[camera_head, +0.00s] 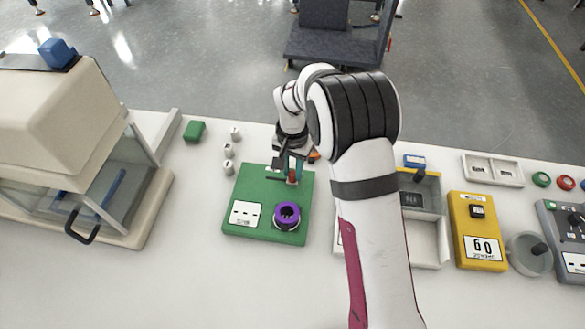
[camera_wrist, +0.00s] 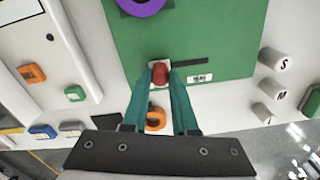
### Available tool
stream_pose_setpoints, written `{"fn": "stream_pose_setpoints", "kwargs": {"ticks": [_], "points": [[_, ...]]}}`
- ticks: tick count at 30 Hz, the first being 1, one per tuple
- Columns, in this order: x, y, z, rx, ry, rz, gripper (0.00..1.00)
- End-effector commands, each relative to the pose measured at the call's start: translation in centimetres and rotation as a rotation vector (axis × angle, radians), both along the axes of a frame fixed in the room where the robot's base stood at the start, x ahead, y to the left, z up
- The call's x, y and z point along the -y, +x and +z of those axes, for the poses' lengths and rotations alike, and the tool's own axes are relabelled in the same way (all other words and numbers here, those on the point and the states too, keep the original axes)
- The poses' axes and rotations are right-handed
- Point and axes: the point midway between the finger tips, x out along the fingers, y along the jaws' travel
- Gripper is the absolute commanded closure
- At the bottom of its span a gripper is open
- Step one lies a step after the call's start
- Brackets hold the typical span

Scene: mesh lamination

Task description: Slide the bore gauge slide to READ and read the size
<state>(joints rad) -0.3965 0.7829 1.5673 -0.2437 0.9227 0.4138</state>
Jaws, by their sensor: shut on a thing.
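The bore gauge is a green board (camera_head: 262,190) on the white bench. A purple ring (camera_head: 287,214) sits on its near right part, beside a white panel (camera_head: 245,214) whose print is too small to read. The slide has a red knob (camera_wrist: 160,73), which also shows in the head view (camera_head: 292,177). It stands at one end of a dark slot (camera_wrist: 192,64), with a small white label (camera_wrist: 200,77) beside the slot. My gripper (camera_wrist: 160,78) points down at the board, its teal fingers shut on the red knob. The fingers partly hide the knob's base.
A cream cabinet with a glass front (camera_head: 117,190) stands at the left. Right are a clear-lidded box (camera_head: 428,230), partly behind my arm, and a yellow device (camera_head: 477,230).

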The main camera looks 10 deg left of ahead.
Motion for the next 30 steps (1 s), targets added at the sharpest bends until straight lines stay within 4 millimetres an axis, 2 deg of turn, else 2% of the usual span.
{"fn": "stream_pose_setpoints", "kwargs": {"ticks": [23, 26, 30], "points": [[-0.1, 0.0, 0.1, 0.001, 0.001, -0.001, 1.00], [-1.3, 0.1, 0.1, 0.002, 0.001, 0.003, 1.00], [-3.9, 0.1, 0.1, 0.002, 0.001, 0.003, 1.00]]}}
